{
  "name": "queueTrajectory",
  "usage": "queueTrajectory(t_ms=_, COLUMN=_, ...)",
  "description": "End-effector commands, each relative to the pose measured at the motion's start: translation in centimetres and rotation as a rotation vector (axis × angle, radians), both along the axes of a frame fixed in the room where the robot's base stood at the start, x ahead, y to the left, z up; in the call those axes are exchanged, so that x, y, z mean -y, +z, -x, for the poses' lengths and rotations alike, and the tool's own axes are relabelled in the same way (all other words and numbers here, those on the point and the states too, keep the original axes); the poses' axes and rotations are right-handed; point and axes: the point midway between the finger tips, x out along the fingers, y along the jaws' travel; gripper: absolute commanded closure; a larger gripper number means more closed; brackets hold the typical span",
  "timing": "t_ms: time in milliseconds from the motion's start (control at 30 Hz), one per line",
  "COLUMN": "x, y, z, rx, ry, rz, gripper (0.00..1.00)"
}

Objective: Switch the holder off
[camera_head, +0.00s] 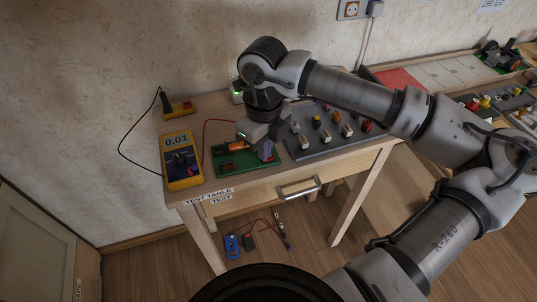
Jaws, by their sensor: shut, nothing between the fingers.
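A green board (225,171) lies on the test table, with an orange-and-dark part (236,147) on it that looks like the holder. My gripper (268,157) points down at the right end of this board, with its fingers shut and empty. The fingertips are at or just above the board. I cannot tell whether they touch it. The gripper hides the board's right part, and any switch there cannot be made out.
A yellow multimeter (181,160) reading 0.01 stands left of the board, with a red wire running towards the board. A grey panel with several coloured knobs (330,145) is close on the right. A small yellow box (180,108) sits behind. The drawer handle (299,188) juts out in front.

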Motion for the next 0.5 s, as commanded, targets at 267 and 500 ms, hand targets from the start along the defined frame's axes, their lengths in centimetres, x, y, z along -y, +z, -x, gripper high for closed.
queueTrajectory(t_ms=267, x=0.0, y=2.2, z=0.0, rx=0.001, ry=0.0, rz=0.001, gripper=1.0)
queueTrajectory(t_ms=500, x=0.0, y=4.2, z=0.0, rx=0.001, ry=0.0, rz=0.001, gripper=1.0)
